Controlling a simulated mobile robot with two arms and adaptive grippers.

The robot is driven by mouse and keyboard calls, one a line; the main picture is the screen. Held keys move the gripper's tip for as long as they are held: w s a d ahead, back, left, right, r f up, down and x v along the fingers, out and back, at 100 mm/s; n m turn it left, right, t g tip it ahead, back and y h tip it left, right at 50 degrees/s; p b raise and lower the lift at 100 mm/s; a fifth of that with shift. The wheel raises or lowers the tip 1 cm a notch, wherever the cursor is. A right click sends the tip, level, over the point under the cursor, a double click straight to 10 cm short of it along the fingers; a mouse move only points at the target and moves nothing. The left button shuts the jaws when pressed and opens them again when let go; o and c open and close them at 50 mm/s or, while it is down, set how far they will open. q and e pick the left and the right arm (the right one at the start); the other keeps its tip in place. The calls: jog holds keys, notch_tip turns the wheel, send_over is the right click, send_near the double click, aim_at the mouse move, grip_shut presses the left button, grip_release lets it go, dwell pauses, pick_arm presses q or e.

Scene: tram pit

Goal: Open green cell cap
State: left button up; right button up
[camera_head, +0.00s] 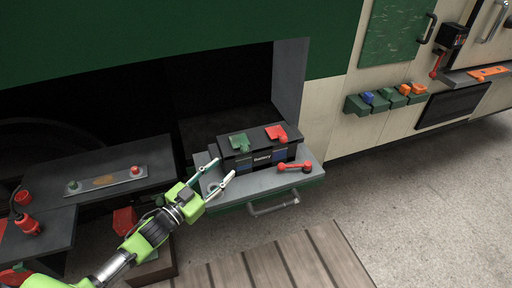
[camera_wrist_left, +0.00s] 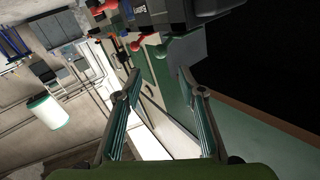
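The black battery (camera_head: 262,158) sits on a grey pull-out tray (camera_head: 232,193). Its green cell cap (camera_head: 239,142) is on the left of its top, and its red cap (camera_head: 277,133) is on the right. The green cap looks down in place; whether it is latched cannot be told. My left gripper (camera_head: 223,168) is open and empty, just left of and in front of the battery, apart from the green cap. In the left wrist view, its spread fingers (camera_wrist_left: 163,88) have nothing between them, and the battery (camera_wrist_left: 178,14) shows at the top edge. My right gripper is not in view.
A red-handled tool (camera_head: 294,167) lies on the tray in front of the battery. A dark bench (camera_head: 105,200) with a grey bar stands on the left. A grey panel (camera_head: 290,78) rises behind the battery. The floor (camera_head: 410,200) on the right is clear.

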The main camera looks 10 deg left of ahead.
aim_at(242, 151)
pick_arm(q)
jog(key=x, duration=1.2)
jog(key=shift+w+d, duration=0.1)
jog(key=shift+w, duration=0.25)
grip_shut()
